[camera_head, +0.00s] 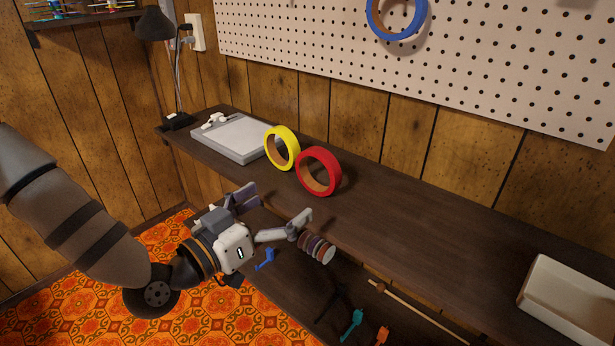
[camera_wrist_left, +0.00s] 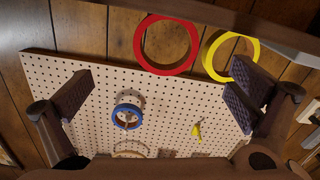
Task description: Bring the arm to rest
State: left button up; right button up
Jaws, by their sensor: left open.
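My left arm reaches in from the left in the head view. Its gripper (camera_head: 271,209) is in front of the upper shelf's front edge, with its two fingers spread wide apart and nothing between them. In the left wrist view the spread fingers of the gripper (camera_wrist_left: 158,102) frame the pegboard, and the space between them is empty. My right gripper is not in view.
A red tape roll (camera_head: 334,178) and a yellow tape roll (camera_head: 292,153) stand on the shelf (camera_head: 420,230), beside a grey box (camera_head: 240,138). A white bin (camera_head: 570,305) sits at the right. A striped roll (camera_head: 318,249) is near one finger. The shelf's middle is clear.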

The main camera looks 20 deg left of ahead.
pick_arm(q)
jog(key=s+d+f+g+y+p, duration=0.1)
jog(key=s+d+f+g, duration=0.1)
jog(key=s+f+g, duration=0.55)
jog(key=s+d+f+g+y+p, duration=0.1)
jog(key=s+d+f+g+p, duration=0.2)
jog(key=s+f, duration=0.75)
jog(key=s+a+f+g+y, duration=0.1)
jog(key=s+a+g, duration=0.1)
jog(key=s, duration=0.5)
jog(key=s+a+f+n+g+y, duration=0.1)
jog(key=s+g, duration=0.3)
jog(key=s, duration=0.4)
jog(key=s+a+f+n+g+y, duration=0.1)
jog(key=s+a+f+g+y, duration=0.1)
jog(key=s, duration=0.6)
jog(key=shift+s+a+f+g, duration=0.2)
jog(key=shift+a+f+g, duration=0.25)
jog(key=shift+a, duration=0.2)
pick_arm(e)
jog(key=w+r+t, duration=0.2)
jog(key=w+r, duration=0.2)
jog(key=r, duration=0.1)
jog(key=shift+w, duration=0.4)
